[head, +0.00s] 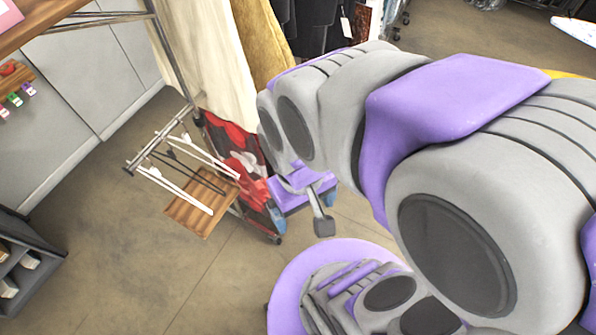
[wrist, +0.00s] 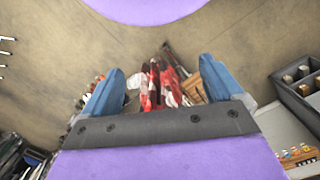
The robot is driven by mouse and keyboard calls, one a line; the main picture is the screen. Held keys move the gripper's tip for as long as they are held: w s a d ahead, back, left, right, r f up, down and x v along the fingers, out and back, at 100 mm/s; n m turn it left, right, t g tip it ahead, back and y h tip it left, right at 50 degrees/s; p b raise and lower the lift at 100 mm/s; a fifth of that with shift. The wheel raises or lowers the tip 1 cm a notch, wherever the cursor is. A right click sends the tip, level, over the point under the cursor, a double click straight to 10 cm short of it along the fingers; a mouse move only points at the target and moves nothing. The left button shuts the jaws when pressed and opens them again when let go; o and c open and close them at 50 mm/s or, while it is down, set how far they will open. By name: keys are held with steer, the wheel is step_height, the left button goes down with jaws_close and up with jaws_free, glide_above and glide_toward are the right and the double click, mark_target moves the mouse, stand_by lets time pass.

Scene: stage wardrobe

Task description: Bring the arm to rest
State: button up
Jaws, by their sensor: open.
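My arm reaches across the right and middle of the head view, in grey and purple. My gripper (head: 302,208) hangs at its end, over the floor beside the clothes rack. In the wrist view my gripper (wrist: 160,86) shows two blue fingers wide apart. The fingers are open with nothing held between them. A red and white patterned garment (head: 232,150) hangs just left of and behind my gripper. It also shows in the wrist view (wrist: 155,85), in the gap between the fingers but beyond them.
A wooden board (head: 200,203) with white and dark hangers (head: 172,190) is at the rack's lower end. Cream cloth (head: 207,55) and mustard cloth (head: 262,40) hang behind. A dark shelf unit (head: 28,262) stands lower left. Bare floor (head: 120,250) lies between.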

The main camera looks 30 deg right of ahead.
steer(key=s, duration=0.1)
steer(key=s+g, duration=0.1)
steer(key=shift+s+a+f, duration=0.15)
steer(key=shift+s+a, duration=0.15)
steer(key=shift+s, duration=0.05)
step_height(320, 180, down, 21)
steer(key=b, duration=2.1)
steer(key=shift+d+f, duration=0.1)
